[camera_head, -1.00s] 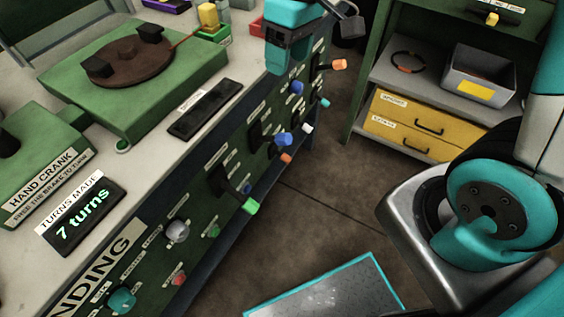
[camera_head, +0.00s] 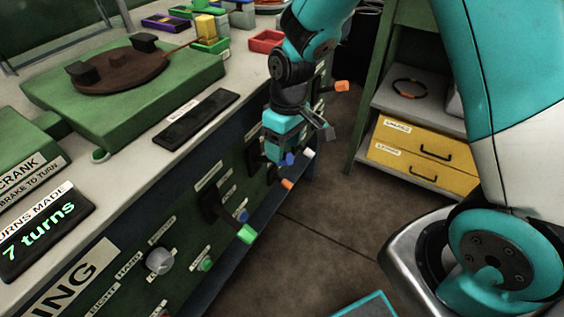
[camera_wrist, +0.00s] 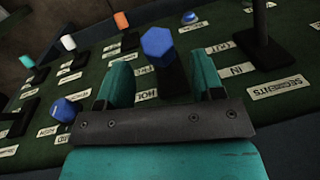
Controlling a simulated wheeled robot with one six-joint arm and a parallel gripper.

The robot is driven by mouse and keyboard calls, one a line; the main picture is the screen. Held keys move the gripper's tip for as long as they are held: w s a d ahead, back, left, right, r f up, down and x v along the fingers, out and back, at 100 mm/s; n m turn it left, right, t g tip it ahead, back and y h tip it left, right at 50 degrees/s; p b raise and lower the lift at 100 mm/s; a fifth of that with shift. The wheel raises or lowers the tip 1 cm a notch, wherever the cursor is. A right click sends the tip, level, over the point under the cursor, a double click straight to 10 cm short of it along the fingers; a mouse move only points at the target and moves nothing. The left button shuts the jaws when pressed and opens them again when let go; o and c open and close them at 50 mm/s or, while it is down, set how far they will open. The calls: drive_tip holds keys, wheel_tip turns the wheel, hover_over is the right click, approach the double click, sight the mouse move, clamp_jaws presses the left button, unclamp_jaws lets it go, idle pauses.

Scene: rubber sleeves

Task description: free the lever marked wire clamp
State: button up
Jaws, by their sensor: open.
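The green front panel (camera_head: 185,240) of the bench carries several levers with coloured sleeves and small white labels. I cannot read a wire clamp label in either view. My gripper (camera_head: 283,152) is down in front of the panel, open. In the wrist view my gripper's two teal fingers (camera_wrist: 161,78) stand on either side of a lever with a blue hexagonal sleeve (camera_wrist: 158,43). I cannot tell whether they touch it. A blue sleeve also shows just below the gripper in the head view (camera_head: 289,158).
Near the gripper are a white sleeve (camera_head: 308,153) and an orange sleeve (camera_head: 287,184); a green one (camera_head: 246,234) is closer. A second blue knob (camera_wrist: 65,110) is at the wrist view's left. A shelf with yellow drawers (camera_head: 424,157) stands right. The floor between is clear.

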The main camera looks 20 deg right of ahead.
drive_tip(key=shift+s+a+f+b, duration=0.1)
drive_tip(key=shift+a+f+b, duration=0.1)
drive_tip(key=shift+f, duration=0.95)
drive_tip(key=shift+s+a+f+b, duration=0.1)
drive_tip(key=shift+f+b, duration=0.05)
drive_tip(key=shift+f, duration=1)
drive_tip(key=shift+c, duration=0.2)
clamp_jaws()
